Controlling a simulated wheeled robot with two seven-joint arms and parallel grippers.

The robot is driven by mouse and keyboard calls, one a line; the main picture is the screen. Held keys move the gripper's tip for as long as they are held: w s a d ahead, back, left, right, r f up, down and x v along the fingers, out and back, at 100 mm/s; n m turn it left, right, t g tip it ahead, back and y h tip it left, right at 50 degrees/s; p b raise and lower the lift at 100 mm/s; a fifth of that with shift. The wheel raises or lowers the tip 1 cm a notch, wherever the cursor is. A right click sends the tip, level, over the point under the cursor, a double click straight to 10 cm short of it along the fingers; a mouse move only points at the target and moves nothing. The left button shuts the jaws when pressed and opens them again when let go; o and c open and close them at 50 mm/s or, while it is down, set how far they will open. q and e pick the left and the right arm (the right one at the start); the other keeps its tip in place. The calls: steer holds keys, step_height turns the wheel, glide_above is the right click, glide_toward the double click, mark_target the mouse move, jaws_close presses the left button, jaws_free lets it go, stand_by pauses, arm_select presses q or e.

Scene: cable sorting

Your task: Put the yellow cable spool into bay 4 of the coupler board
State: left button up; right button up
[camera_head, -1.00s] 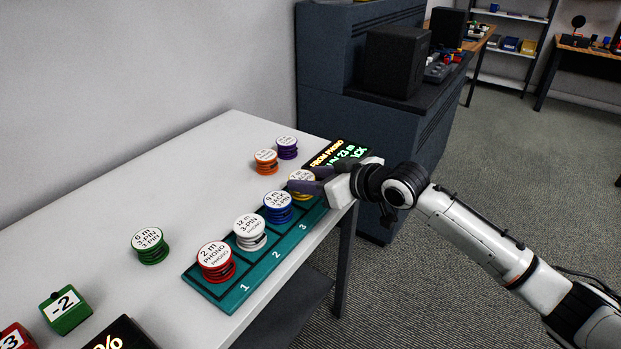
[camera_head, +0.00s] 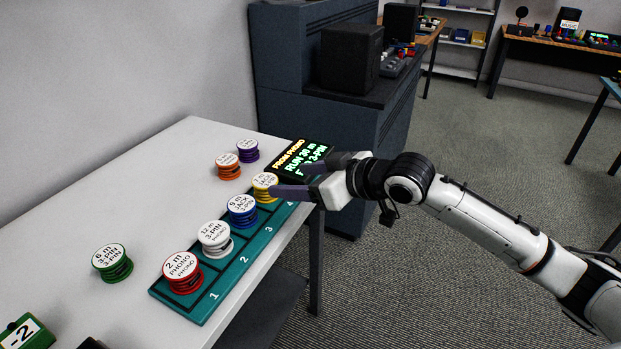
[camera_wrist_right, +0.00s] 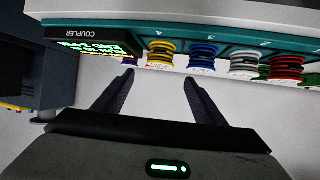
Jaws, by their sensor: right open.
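The yellow cable spool (camera_head: 265,187) stands upright on the teal coupler board (camera_head: 222,290), at its far end past the blue spool. In the right wrist view the yellow spool (camera_wrist_right: 160,50) sits at the bay marked 4. My right gripper (camera_head: 290,180) is beside it on the right, with its fingers spread. In the right wrist view the open right gripper (camera_wrist_right: 158,80) has nothing between its fingertips and the spool is beyond them. One finger overlaps the spool's lower edge in the head view, so contact there is unclear. My left gripper is not in view.
Red (camera_head: 182,273), white (camera_head: 215,239) and blue (camera_head: 242,211) spools stand in bays 1, 2 and 3. Orange (camera_head: 228,167), purple (camera_head: 248,151) and green (camera_head: 112,262) spools stand off the board. A lit display (camera_head: 302,160) lies past the board's far end.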

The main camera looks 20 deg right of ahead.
steer(key=shift+v, duration=2.25)
steer(key=s+a+f+g+h, duration=0.1)
steer(key=s+a+f+g, duration=0.15)
steer(key=s+f, duration=0.4)
steer(key=s+a+f+g+h, duration=0.1)
steer(key=s+a+f, duration=0.2)
steer(key=s+f, duration=0.35)
steer(key=s+d+f+m+g+h, duration=0.2)
steer(key=s+f, duration=0.3)
steer(key=s, duration=0.3)
steer(key=s+d+f+m+g+h, duration=0.1)
steer(key=s+d+f+g+h, duration=0.1)
steer(key=s+f, duration=0.55)
steer(key=w+a+f+t+y, duration=0.2)
steer(key=a+f+t, duration=0.2)
steer(key=f, duration=0.5)
steer(key=shift+w+a+f+y, duration=0.2)
steer(key=shift+w+a+y, duration=0.15)
steer(key=shift+a, duration=0.35)
